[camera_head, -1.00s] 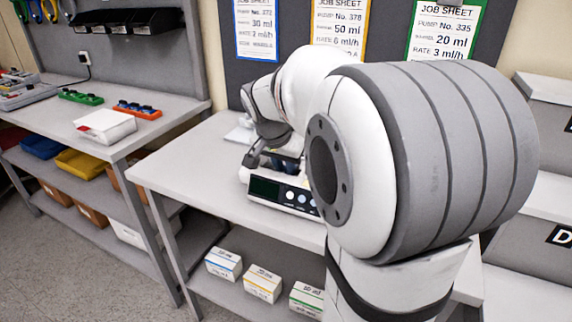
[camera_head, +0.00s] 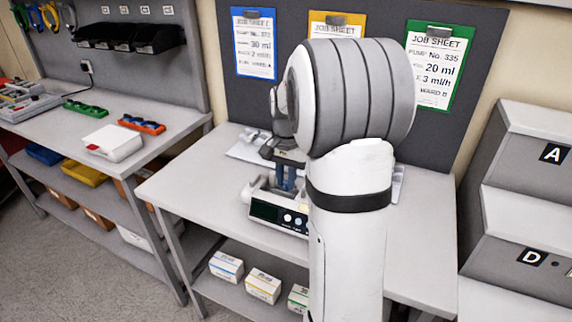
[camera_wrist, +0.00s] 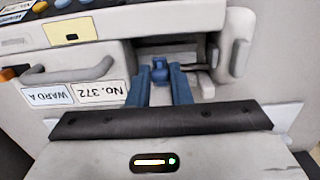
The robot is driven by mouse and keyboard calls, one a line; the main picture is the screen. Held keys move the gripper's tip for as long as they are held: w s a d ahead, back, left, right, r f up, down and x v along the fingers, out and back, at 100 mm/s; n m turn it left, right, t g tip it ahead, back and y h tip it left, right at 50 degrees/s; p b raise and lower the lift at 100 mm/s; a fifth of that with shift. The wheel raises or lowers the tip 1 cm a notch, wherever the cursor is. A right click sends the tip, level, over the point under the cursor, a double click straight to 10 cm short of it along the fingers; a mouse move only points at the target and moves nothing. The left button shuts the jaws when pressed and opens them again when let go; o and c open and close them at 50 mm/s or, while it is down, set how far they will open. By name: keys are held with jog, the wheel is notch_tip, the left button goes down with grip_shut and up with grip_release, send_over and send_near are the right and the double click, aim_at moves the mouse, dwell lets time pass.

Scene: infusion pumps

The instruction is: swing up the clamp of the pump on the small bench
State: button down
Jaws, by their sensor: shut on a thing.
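The pump (camera_head: 268,212) is a white unit with a dark display and round buttons, standing on the small bench (camera_head: 175,188). In the wrist view the pump (camera_wrist: 120,55) appears upside down, with a grey handle (camera_wrist: 68,72) and labels reading "No. 372" and "WARD A". In the head view my gripper (camera_head: 287,182) is above the back of the pump. The clamp's angle is hard to tell.
White papers (camera_head: 250,150) lie behind the pump. My arm covers the bench's right part. Boxes (camera_head: 263,285) stand on the shelf below. A second bench (camera_head: 60,125) at left holds a white box (camera_head: 112,142) and coloured racks. Job sheets (camera_head: 254,45) hang behind.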

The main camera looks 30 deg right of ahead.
jog(key=y+p, duration=0.1)
jog(key=p, duration=0.1)
jog(key=w+d+r+g+y+p, duration=0.1)
jog(key=p, duration=0.1)
jog(key=r+g+p, duration=0.1)
jog(key=p, duration=0.2)
jog(key=shift+w+d+y, duration=0.2)
jog(key=shift+d+y, duration=0.2)
jog(key=d+g+y+p, duration=0.1)
jog(key=p, duration=0.1)
jog(key=w+g+y+p, duration=0.1)
jog(key=p, duration=0.2)
jog(key=shift+w+d+f+y, duration=0.1)
jog(key=shift+w+d+y, duration=0.05)
jog(key=shift+d+y, duration=0.25)
jog(key=shift+w+d+f+g+y+p, duration=0.3)
jog(key=shift+d+g+y+p, duration=0.15)
jog(key=shift+g+y, duration=0.2)
jog(key=shift+w+d+f+g+y+p, duration=0.15)
jog(key=shift+w+d+g+y+p, duration=0.2)
jog(key=shift+g+y+p, duration=0.3)
jog(key=shift+w+d+f+g+y+p, duration=0.3)
jog(key=shift+g+y, duration=0.2)
jog(key=shift+y, duration=0.3)
jog(key=shift+d, duration=0.1)
jog(key=c, duration=1.4)
grip_release()
jog(key=shift+o, duration=0.2)
